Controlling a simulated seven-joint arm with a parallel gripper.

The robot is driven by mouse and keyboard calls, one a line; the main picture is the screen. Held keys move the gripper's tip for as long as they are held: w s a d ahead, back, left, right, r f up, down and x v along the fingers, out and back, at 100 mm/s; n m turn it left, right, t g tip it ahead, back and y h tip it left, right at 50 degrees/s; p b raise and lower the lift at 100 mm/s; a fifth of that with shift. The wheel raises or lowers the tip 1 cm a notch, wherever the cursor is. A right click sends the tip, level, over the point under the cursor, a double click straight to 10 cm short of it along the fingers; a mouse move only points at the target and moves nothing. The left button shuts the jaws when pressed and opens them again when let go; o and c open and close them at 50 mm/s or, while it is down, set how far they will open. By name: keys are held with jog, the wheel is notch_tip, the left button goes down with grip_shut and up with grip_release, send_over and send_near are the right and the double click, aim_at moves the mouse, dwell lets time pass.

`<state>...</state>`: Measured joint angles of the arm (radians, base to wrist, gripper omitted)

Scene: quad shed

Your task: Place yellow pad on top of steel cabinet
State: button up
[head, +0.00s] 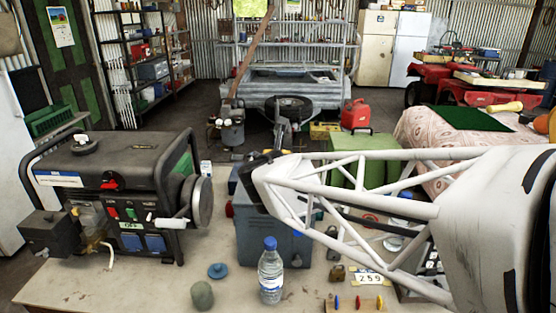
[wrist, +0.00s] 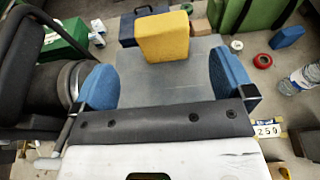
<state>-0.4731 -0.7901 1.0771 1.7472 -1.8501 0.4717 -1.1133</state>
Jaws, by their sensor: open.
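The yellow pad (wrist: 162,37) is a thick block in the wrist view. It appears to rest on the far end of a flat grey top, which looks like the steel cabinet (wrist: 168,85). The blue-grey cabinet (head: 286,240) stands on the bench in the head view, partly behind my arm. My gripper (wrist: 164,81) is open, its two blue fingertips wide apart over the near part of the grey top. The yellow pad lies beyond the fingertips, with nothing between them. I cannot make out the yellow pad in the head view.
A generator (head: 120,195) stands close on the left. A green box (head: 358,160) is behind my arm. In the wrist view a blue block (wrist: 287,36) lies right of red tape (wrist: 262,61).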

jog(key=s+d+m+g+h, duration=0.3)
jog(key=s+d+m, duration=0.2)
jog(key=d+m, duration=0.45)
jog(key=s+d+m+g+h, duration=0.25)
jog(key=s+d+m, duration=0.35)
jog(key=d+m, duration=0.35)
jog(key=s+d+f+m+g+y, duration=0.1)
jog(key=s+f+m+g+y, duration=0.1)
jog(key=s+m, duration=0.6)
jog(key=s+d+f+m+g+y, duration=0.2)
jog(key=s+m+g+y, duration=0.1)
jog(key=s+m, duration=0.6)
jog(key=shift+s+d+f+g, duration=0.2)
jog(key=shift+s+f+g, duration=0.15)
jog(key=shift+s+g, duration=0.65)
jog(key=shift+s+t+y, duration=0.2)
jog(key=shift+t+y, duration=0.05)
